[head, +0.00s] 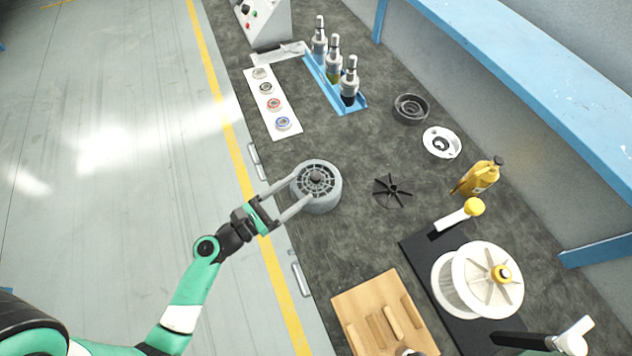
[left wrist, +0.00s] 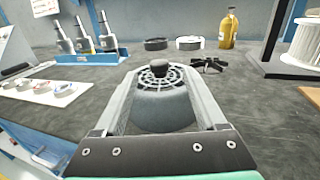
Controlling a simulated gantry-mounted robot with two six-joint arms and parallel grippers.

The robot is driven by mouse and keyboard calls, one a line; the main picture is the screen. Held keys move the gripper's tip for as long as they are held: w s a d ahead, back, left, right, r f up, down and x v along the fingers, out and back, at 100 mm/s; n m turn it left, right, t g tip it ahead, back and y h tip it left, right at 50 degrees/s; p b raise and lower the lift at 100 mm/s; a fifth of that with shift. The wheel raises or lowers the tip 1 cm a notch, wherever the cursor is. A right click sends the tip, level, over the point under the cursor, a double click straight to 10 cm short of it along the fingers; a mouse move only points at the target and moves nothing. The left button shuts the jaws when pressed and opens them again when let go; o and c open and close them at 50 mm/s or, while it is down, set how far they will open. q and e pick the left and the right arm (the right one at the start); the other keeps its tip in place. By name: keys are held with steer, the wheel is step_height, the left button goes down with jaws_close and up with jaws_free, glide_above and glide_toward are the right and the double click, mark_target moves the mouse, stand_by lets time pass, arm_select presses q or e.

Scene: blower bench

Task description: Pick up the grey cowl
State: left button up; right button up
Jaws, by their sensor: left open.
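The grey cowl (head: 321,189) is a round cap with a slotted grille on top and a dark knob at its centre. It stands upright on the dark bench near the front edge. My left gripper (head: 303,193) is open, with one finger on each side of the cowl. In the left wrist view the cowl (left wrist: 161,108) sits between the two fingers of my gripper (left wrist: 160,85). I cannot tell whether the fingers touch its sides. My right gripper is not clearly seen in the head view.
A black fan wheel (head: 392,190) lies right of the cowl. A dark ring (head: 410,108), a white disc (head: 441,143) and a yellow bottle (head: 478,177) are farther back. A wooden block (head: 362,301) and a large white spool (head: 482,279) stand at the near right.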

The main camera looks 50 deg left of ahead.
mark_target(311, 180)
arm_select(q)
steer(key=w, duration=0.3)
steer(key=w+b, duration=0.1)
steer(key=w, duration=0.1)
steer(key=shift+w+f, duration=0.1)
steer(key=shift+f, duration=0.2)
jaws_close()
